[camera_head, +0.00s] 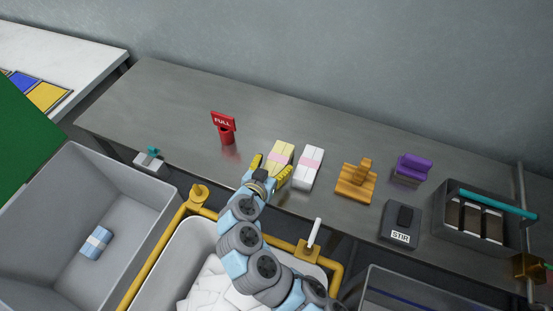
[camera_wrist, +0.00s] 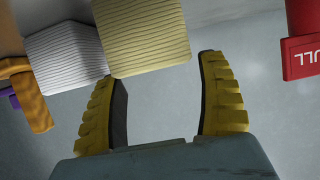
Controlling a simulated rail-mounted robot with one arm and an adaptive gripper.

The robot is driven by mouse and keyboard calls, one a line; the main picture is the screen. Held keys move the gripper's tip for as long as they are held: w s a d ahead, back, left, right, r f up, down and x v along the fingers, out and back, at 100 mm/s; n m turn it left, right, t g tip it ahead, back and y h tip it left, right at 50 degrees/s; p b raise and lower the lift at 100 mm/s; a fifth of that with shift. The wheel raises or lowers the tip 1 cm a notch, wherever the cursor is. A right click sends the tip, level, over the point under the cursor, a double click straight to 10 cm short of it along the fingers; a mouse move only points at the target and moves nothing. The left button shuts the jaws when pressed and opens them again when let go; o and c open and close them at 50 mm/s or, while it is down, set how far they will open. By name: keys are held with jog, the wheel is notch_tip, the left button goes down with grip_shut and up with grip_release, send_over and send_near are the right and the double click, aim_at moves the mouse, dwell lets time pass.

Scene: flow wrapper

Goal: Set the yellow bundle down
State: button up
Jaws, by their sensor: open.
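The yellow bundle also shows in the wrist view (camera_wrist: 142,38), just beyond my fingertips. My gripper (camera_head: 272,170) is open at the near end of the yellow bundle. In the wrist view my gripper (camera_wrist: 160,70) has its yellow fingers spread, with nothing held between them. The white bundle (camera_wrist: 66,52) stands close to the left of the yellow one there.
A red FULL sign (camera_head: 223,126) stands left of the bundles. An orange stand (camera_head: 356,182), a purple object (camera_head: 411,168) and a STIR box (camera_head: 401,225) are to the right. A grey bin (camera_head: 40,215) holds a blue bundle (camera_head: 96,242). The table's left part is clear.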

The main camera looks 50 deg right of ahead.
jog(key=v, duration=0.8)
jog(key=shift+a, duration=0.15)
jog(key=shift+o, duration=0.4)
jog(key=shift+s+a+r, duration=0.15)
jog(key=shift+a+r, duration=0.1)
jog(key=shift+a, duration=0.05)
